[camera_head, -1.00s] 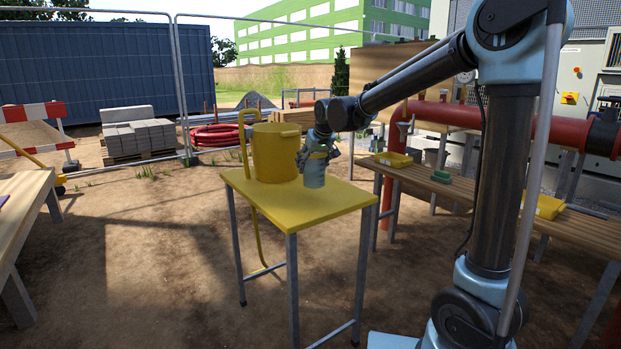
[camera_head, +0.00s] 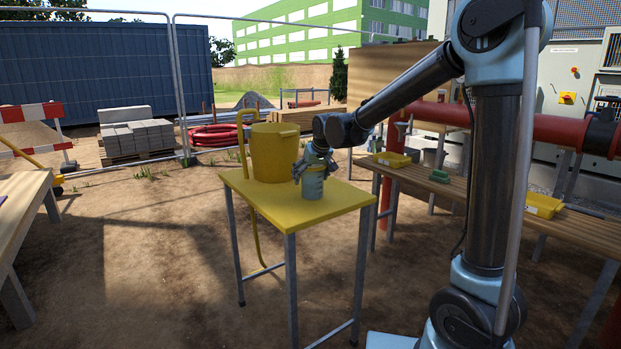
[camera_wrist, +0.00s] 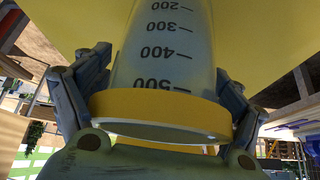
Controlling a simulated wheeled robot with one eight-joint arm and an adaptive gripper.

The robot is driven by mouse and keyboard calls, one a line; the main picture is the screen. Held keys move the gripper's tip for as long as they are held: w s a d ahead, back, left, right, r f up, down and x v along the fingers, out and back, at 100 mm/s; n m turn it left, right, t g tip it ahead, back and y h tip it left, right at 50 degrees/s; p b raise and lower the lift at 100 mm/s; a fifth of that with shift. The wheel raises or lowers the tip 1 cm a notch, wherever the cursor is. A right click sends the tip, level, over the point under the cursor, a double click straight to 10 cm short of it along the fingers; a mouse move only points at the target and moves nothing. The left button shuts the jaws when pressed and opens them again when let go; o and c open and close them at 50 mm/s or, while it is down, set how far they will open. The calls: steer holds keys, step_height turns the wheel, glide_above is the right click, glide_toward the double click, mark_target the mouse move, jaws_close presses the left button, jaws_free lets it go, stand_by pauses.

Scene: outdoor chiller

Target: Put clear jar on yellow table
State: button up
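The clear jar (camera_head: 313,185) is upright at the yellow table (camera_head: 300,213), low over or on its top near the right side; I cannot tell whether its base touches. In the wrist view the clear jar (camera_wrist: 165,45) shows dark volume marks and a yellow band at its near end. My gripper (camera_head: 315,170) comes down on the jar from above. In the wrist view my gripper (camera_wrist: 165,95) has one finger on each side of the jar, close against it near the band.
A yellow bucket (camera_head: 274,150) stands on the table just left of the jar. The table's front part is bare. A wooden bench (camera_head: 480,189) with yellow trays (camera_head: 543,205) and a green item (camera_head: 439,176) is on the right. Another wooden table (camera_head: 22,208) is at the left edge.

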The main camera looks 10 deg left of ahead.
steer(key=shift+r, duration=0.15)
steer(key=v, duration=1.2)
steer(key=s+d+f+m+g+h, duration=0.15)
steer(key=s+d+f, duration=0.3)
steer(key=d, duration=0.95)
steer(key=s+d+f+m+t+h, duration=0.1)
steer(key=s+d+f+m, duration=0.3)
steer(key=d, duration=1)
steer(key=s+d+f+m+g+h, duration=0.1)
steer(key=s+d+f, duration=0.5)
steer(key=s, duration=0.3)
steer(key=s+d+f+m+g, duration=0.1)
steer(key=s+d+f, duration=0.6)
steer(key=s, duration=0.3)
steer(key=shift+f+h, duration=0.2)
steer(key=shift+h, duration=0.15)
steer(key=shift+d+g, duration=0.1)
steer(key=shift+g, duration=0.15)
